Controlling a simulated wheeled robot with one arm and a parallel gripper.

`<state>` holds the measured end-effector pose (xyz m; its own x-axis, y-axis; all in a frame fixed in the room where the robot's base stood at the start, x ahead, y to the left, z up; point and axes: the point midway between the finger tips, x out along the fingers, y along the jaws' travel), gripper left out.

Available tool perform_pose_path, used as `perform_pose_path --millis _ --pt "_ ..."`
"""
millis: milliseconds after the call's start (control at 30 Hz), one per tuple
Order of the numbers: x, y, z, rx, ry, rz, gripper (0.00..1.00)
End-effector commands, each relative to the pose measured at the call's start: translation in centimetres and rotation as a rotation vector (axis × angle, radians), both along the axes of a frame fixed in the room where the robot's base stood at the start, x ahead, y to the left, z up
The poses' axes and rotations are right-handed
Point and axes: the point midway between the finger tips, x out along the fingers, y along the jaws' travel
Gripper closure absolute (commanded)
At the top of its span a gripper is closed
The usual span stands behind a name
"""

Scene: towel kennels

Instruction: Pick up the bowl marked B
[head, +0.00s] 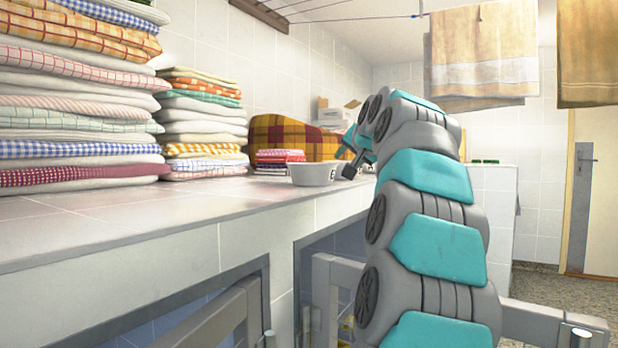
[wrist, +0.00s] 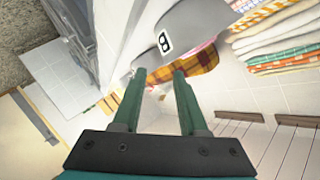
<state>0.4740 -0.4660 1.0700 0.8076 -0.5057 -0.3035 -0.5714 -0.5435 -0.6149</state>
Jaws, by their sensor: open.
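The bowl marked B (head: 310,175) is light grey and stands upright on the tiled counter, near its front edge. In the head view my gripper (head: 352,160) is just right of the bowl, partly hidden by my arm.
Tall stacks of folded towels (head: 70,110) and (head: 200,125) fill the counter's left. Red folded cloths (head: 279,158) and a plaid yellow-red bundle (head: 290,135) lie behind the bowl. Towels (head: 484,52) hang at upper right. The counter's front strip (head: 150,215) is clear.

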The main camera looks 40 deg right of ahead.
Motion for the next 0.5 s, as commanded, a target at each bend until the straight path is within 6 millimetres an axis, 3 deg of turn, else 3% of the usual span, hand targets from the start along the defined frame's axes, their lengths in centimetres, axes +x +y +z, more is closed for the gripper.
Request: perform_pose_path --millis 267,500 --pt "1.3 -0.7 -0.2 -0.002 -0.001 0.0 0.58" --pt "3.6 -1.9 -0.8 0.0 0.001 -0.001 0.58"
